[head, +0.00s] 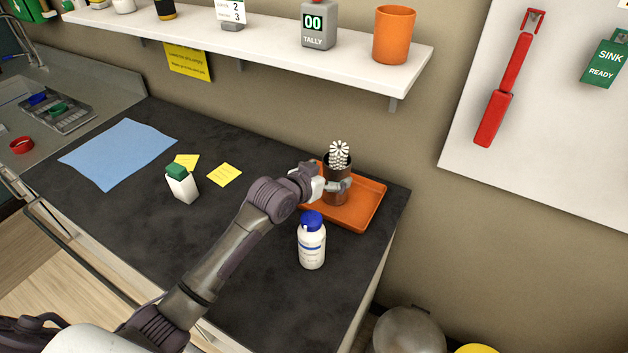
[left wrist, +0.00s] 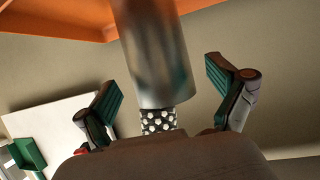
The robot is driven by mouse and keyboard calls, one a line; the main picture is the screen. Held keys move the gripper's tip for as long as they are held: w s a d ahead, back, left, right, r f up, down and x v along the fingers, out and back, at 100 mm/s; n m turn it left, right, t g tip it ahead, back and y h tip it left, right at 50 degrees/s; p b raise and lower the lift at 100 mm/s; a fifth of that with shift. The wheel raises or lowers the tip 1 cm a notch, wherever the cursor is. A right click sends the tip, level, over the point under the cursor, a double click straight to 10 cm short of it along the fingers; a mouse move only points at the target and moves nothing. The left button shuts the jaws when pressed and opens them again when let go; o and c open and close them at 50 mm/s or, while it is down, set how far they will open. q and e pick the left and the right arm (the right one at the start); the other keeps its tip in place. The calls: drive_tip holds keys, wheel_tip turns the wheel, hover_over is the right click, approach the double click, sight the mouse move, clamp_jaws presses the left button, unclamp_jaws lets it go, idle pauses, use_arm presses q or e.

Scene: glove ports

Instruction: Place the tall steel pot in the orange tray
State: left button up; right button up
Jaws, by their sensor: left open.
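In the left wrist view the pot (left wrist: 154,50) is between the two spread fingers (left wrist: 165,92), with a visible gap on each side. The tray (left wrist: 60,18) shows along the top edge there. The pot's base is out of that frame. My right gripper is not in view.
A white bottle with a blue cap (head: 312,244) stands just in front of the tray. A white, green-capped container (head: 181,185), yellow notes (head: 224,175) and a blue cloth (head: 118,152) lie farther left. A shelf (head: 300,53) overhangs the back.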

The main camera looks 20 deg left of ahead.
use_arm(q)
drive_tip(key=v, duration=0.8)
drive_tip(key=shift+s+b, duration=0.2)
drive_tip(key=shift+b, duration=0.25)
